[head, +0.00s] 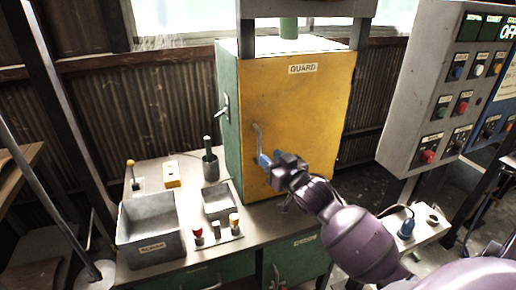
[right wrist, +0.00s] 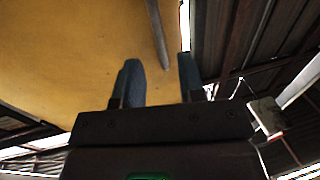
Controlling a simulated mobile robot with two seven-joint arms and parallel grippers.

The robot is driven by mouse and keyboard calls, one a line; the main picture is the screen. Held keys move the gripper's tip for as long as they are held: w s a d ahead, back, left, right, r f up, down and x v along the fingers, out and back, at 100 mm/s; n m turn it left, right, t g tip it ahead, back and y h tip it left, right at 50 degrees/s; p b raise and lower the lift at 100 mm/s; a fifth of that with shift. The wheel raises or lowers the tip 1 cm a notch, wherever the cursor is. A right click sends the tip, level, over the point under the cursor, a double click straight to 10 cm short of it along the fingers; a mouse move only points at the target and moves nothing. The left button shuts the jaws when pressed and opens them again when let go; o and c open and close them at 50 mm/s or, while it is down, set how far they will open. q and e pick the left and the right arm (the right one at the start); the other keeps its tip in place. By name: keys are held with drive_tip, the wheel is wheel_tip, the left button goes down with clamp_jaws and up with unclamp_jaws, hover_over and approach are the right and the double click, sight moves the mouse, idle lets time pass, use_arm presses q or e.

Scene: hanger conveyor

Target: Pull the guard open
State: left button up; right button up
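The guard (head: 300,105) is a yellow door panel with a "GUARD" label on the front of a green-sided machine. It looks closed. Its grey bar handle (head: 257,136) stands upright near the panel's left side. My right gripper (head: 265,160) is at the lower end of the handle, its blue fingers towards the panel. In the right wrist view the two fingers (right wrist: 160,75) are apart, and the end of the handle (right wrist: 157,30) reaches into the gap between them. I cannot tell whether either finger touches it. My left gripper is not in view.
A bench (head: 190,259) left of the guard carries a grey bin (head: 150,230), a small tray and red and yellow knobs. A control panel (head: 440,100) stands at the right. A small lever (head: 223,110) sticks out of the machine's left side.

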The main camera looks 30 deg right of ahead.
sight(260, 149)
drive_tip(key=w, duration=0.6)
drive_tip(key=shift+w+d, duration=0.2)
drive_tip(key=shift+w, duration=0.15)
clamp_jaws()
